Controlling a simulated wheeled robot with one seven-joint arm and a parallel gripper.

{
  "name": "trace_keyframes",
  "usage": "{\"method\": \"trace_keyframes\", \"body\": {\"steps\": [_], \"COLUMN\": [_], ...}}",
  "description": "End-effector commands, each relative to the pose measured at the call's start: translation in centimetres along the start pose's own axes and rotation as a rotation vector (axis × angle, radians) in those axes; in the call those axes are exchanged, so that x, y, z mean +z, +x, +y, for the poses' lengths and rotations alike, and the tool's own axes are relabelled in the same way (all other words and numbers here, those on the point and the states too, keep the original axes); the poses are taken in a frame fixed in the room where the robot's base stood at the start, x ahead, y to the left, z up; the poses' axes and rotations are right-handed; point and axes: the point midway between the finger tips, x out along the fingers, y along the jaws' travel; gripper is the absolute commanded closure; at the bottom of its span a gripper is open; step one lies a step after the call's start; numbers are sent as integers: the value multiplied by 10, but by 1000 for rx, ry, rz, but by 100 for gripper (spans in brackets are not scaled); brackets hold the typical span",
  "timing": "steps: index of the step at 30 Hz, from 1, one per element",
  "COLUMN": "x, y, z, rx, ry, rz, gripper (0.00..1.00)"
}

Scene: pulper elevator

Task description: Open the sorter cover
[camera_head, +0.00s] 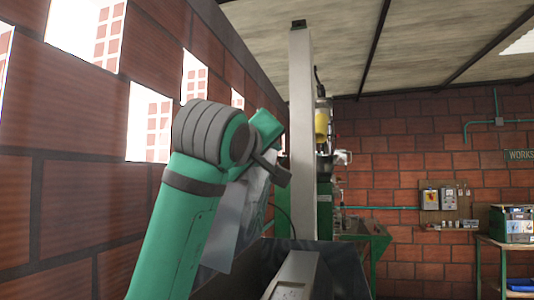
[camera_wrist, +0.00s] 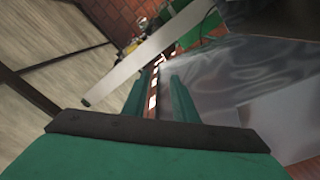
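A grey sheet-metal panel, which looks like the sorter cover (camera_head: 232,235), stands steeply tilted behind my arm in the head view. In the wrist view its broad shiny face (camera_wrist: 245,75) fills the right side. My gripper (camera_wrist: 161,78) has its two green fingers apart, with a gap between them. The right finger overlaps the edge of the metal in the picture; I cannot tell if it touches. In the head view my arm hides part of the panel, and the fingertips cannot be made out.
A tall pale metal post (camera_head: 302,130) rises close to the right of my gripper. A dark metal bin or hopper (camera_head: 340,268) lies below. A brick wall (camera_head: 60,180) runs close along the left. Green machinery (camera_head: 375,238) and a workbench (camera_head: 500,245) stand farther back.

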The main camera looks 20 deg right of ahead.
Motion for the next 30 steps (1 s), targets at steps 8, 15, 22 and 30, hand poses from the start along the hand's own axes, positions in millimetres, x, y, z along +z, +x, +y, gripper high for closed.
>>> {"method": "trace_keyframes", "body": {"steps": [8, 15, 22, 30], "x": [0, 0, 0, 0], "y": [0, 0, 0, 0], "z": [0, 0, 0, 0], "rx": [0, 0, 0, 0], "ry": [0, 0, 0, 0], "rz": [0, 0, 0, 0], "gripper": [100, 100, 100, 100]}}
